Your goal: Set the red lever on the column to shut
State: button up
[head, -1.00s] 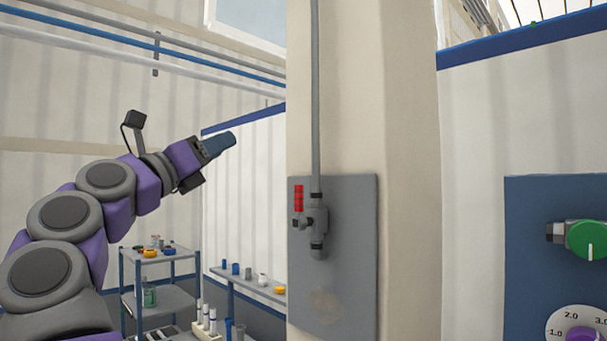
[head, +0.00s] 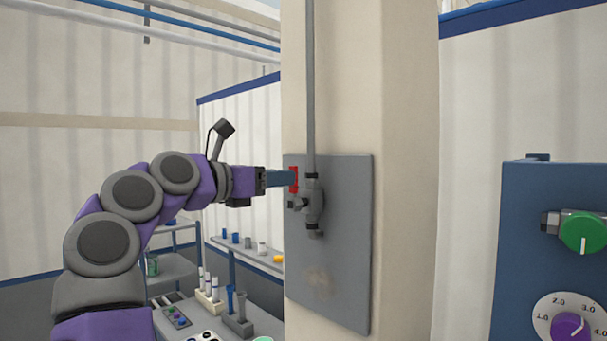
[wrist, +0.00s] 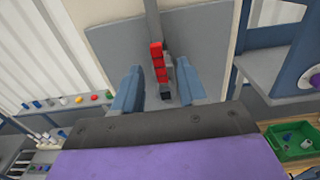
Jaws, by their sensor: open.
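The red lever (head: 293,180) points up along the grey valve (head: 314,205) on the column's grey plate (head: 340,270). A grey pipe runs up from the valve. My gripper (head: 285,179) is at the lever from the left in the head view, its fingers partly overlapping it. In the wrist view, my gripper (wrist: 158,88) is open, with one blue-grey finger on each side of the red lever (wrist: 158,62).
The beige column (head: 410,170) stands behind the plate. A blue panel (head: 515,230) with a green knob (head: 583,232) and a purple dial (head: 571,327) is at the right. A bench with tube racks (head: 208,300) is at the lower left.

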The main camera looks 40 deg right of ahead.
aim_at(299, 198)
jog(key=d, duration=0.2)
jog(key=d+p, duration=0.1)
jog(key=d, duration=0.3)
jog(key=shift+w+d+r+p, duration=0.1)
jog(key=shift+w+d+p, duration=0.2)
jog(key=shift+d, duration=0.05)
jog(key=shift+w+d, duration=0.1)
jog(key=shift+d, duration=0.4)
jog(key=a, duration=0.4)
jog(key=shift+a+r, duration=0.2)
jog(key=shift+r, duration=0.05)
jog(key=c, duration=0.5)
jog(key=shift+a, duration=0.1)
jog(key=shift+c, duration=1)
jog(key=shift+s+d+f, duration=0.15)
jog(key=shift+s+d, duration=0.05)
jog(key=shift+d, duration=0.45)
grip_shut()
